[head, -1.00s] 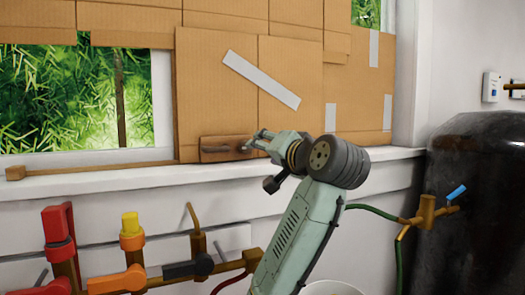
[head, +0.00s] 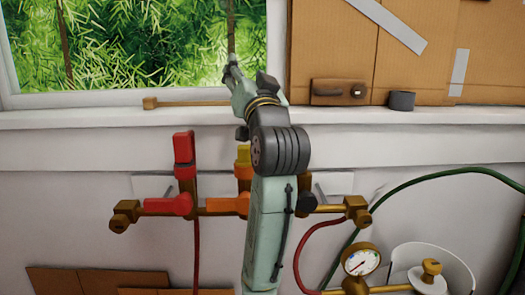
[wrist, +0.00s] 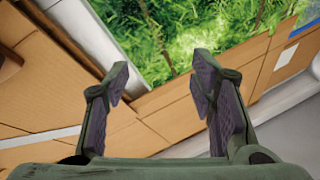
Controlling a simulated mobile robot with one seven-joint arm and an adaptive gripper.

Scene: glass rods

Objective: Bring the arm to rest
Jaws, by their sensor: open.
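My gripper (head: 231,64) is raised in front of the window, at the end of my green-grey arm, in the head view. It points up and away, and is seen small and partly from behind. In the wrist view my gripper (wrist: 161,68) shows two separated fingers with dark ribbed pads. Nothing is between the pads. Green foliage, cardboard and the window frame lie beyond them.
The window sill (head: 60,119) carries a brown rod (head: 200,103) and a dark roll (head: 402,101). A wooden block with a handle (head: 328,93) is against the cardboard (head: 335,50). Pipes with a red valve (head: 183,150) and a gauge (head: 361,260) are below.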

